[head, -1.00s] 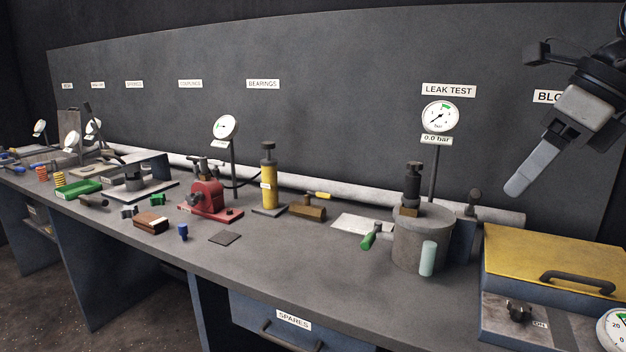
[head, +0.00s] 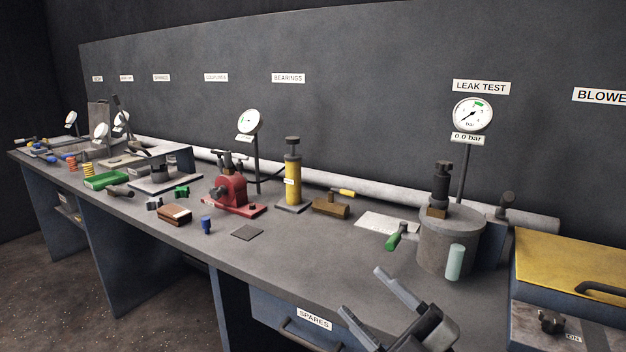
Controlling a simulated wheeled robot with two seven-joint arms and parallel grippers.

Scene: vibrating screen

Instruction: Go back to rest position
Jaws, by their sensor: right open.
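My right gripper (head: 364,292) is at the bottom of the head view, right of centre, in front of the bench edge. Its two grey fingers point up and left and stand apart, with nothing between them. It covers part of the bench's front edge near the drawer labelled SPARES (head: 314,319). My left gripper is not in view.
A grey cylindrical pot (head: 450,243) with a green-handled valve (head: 397,236) stands behind the gripper. A yellow-lidded box (head: 570,262) is at the right. A red vise-like device (head: 231,191) and a yellow cylinder (head: 292,180) stand farther left. The bench front is mostly clear.

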